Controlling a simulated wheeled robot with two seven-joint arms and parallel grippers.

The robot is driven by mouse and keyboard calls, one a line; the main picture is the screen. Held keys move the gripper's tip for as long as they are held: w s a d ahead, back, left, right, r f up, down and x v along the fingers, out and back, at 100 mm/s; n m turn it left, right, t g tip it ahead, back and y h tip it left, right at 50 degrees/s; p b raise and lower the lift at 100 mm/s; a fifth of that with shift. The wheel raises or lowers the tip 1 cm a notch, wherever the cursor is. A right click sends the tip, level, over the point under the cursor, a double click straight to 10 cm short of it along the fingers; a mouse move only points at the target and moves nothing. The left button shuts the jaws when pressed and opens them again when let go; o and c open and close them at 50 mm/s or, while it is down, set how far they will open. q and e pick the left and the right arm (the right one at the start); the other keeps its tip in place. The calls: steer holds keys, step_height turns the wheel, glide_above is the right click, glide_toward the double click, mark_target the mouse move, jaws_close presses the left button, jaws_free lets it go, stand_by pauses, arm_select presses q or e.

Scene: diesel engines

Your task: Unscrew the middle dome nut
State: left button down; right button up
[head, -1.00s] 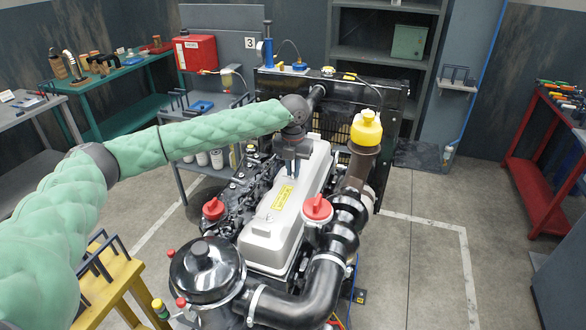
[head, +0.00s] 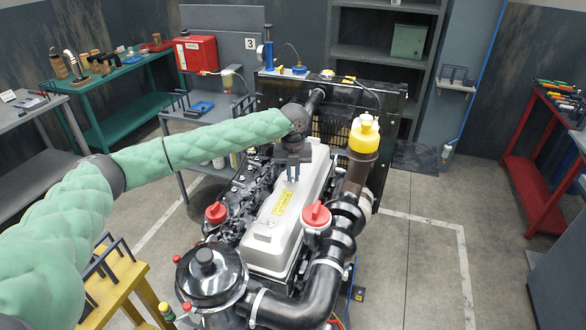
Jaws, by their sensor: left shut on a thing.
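My left gripper (head: 293,178) points down over the far half of the silver valve cover (head: 277,228) on the diesel engine. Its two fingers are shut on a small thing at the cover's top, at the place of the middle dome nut. The nut itself is hidden between the fingertips or too small to make out. A yellow label (head: 283,202) lies on the cover just in front of the fingers. My right gripper is not in view.
Red caps (head: 316,214) and (head: 217,212) flank the cover. A black air cleaner (head: 210,270) and hoses fill the front. A yellow stand (head: 115,285) is at the lower left. The floor at right is clear.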

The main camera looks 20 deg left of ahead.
arm_select(q)
steer(key=shift+f+n, duration=0.1)
steer(key=shift+n, duration=1.1)
steer(key=n, duration=0.3)
steer(key=shift+n, duration=0.3)
steer(key=shift+r, duration=0.3)
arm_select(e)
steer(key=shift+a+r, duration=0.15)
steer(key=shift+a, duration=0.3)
